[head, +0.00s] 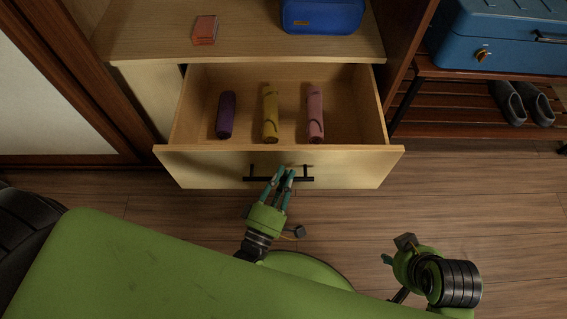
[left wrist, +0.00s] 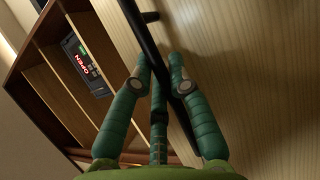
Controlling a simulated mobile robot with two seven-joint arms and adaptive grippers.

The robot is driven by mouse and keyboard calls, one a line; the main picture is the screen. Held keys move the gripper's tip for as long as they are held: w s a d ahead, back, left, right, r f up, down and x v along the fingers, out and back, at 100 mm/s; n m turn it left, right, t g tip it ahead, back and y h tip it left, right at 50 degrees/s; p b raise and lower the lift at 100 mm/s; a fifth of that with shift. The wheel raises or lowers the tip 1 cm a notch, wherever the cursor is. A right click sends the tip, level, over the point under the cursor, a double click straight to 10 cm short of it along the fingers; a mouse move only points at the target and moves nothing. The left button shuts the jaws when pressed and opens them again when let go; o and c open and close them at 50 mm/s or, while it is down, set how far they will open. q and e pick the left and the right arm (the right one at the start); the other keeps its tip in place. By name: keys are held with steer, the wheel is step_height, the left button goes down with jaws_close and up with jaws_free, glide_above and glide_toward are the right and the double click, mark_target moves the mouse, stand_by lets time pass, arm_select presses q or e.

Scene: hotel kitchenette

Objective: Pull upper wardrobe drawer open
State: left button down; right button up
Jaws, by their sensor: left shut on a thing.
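The upper wardrobe drawer (head: 350,163) stands pulled out from the wardrobe, its inside open to view. Its black bar handle (head: 304,179) runs across the pale wood front. My left gripper (head: 284,174) is shut on the handle near its middle. In the left wrist view the green fingers (left wrist: 160,75) close around the dark handle bar (left wrist: 140,28), in front of the wooden drawer front (left wrist: 250,70). My right gripper (head: 386,260) is low at the right, away from the drawer; its fingers are mostly hidden by its wrist.
A purple roll (head: 226,114), a yellow roll (head: 271,113) and a pink roll (head: 315,113) lie in the drawer. A blue bag (head: 322,15) and a small red box (head: 205,30) sit on the shelf above. A rack with dark shoes (head: 536,103) stands right. Floor before the drawer's right side is clear.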

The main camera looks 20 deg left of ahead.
arm_select(q)
steer(key=shift+s+d, duration=0.1)
steer(key=shift+s, duration=0.25)
steer(key=c, duration=1.2)
jaws_free()
steer(key=shift+o, duration=0.2)
steer(key=v, duration=1.2)
